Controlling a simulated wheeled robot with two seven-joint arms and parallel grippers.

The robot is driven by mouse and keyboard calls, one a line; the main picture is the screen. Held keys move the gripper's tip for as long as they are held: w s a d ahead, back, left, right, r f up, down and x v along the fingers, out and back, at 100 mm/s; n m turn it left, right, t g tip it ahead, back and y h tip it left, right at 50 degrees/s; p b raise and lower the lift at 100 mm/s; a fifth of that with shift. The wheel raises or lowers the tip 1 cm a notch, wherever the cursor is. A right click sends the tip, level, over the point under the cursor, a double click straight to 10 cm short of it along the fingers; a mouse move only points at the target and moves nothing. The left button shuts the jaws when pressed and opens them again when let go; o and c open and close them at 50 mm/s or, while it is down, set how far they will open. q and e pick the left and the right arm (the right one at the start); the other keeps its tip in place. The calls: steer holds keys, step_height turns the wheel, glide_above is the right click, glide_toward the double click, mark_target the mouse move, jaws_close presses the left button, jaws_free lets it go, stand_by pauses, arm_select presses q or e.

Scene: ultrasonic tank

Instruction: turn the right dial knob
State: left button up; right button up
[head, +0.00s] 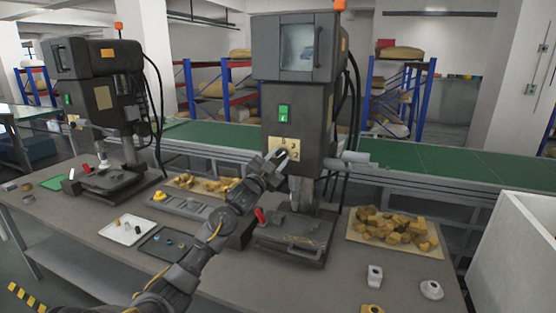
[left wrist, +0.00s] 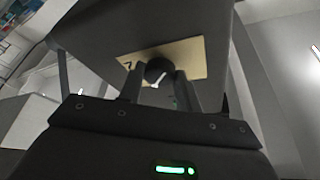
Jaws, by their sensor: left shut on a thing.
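The right dial knob is a round black knob on a cream numbered plate (head: 291,145) on the front of the right machine (head: 299,120). In the left wrist view the knob (left wrist: 157,69) sits between the two fingers of my left gripper (left wrist: 158,86), with a white mark on its lower part. The plate (left wrist: 190,56) shows behind it. In the head view my left gripper (head: 279,156) reaches up from the lower left to the plate and covers most of the knob. Its fingers are shut on the knob. My right gripper is not in view.
A similar machine (head: 98,95) stands at the left. Below the right machine are its base (head: 294,235) and a red lever (head: 260,215). A tray of yellowish chunks (head: 420,250) lies at the right. A white tray (head: 127,230) and a dark tray (head: 165,244) lie left of my arm.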

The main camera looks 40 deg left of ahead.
arm_select(q)
steer(key=o, duration=1)
steer(key=shift+s+f, duration=0.2)
steer(key=b+v, duration=0.4)
steer(key=v, duration=0.6)
steer(key=shift+s, duration=0.2)
